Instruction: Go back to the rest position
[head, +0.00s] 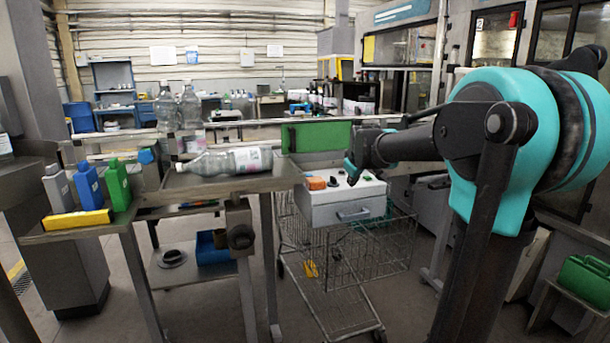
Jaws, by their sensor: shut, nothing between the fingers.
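My arm reaches in from the right, dark with teal covers. My gripper (350,188) is at its end, pointing down just over the white control box (345,212) with buttons on its top. The fingers look closed and empty. I cannot tell whether the fingertips touch the box top. An orange block or button (316,183) shows on the box just left of the gripper.
A wire cart (395,250) stands under the box. A clear bottle (228,161) lies on the bench at left. Grey, blue (88,187) and green (118,184) bottles stand by a yellow bar (76,220). A green panel (318,137) is behind the gripper.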

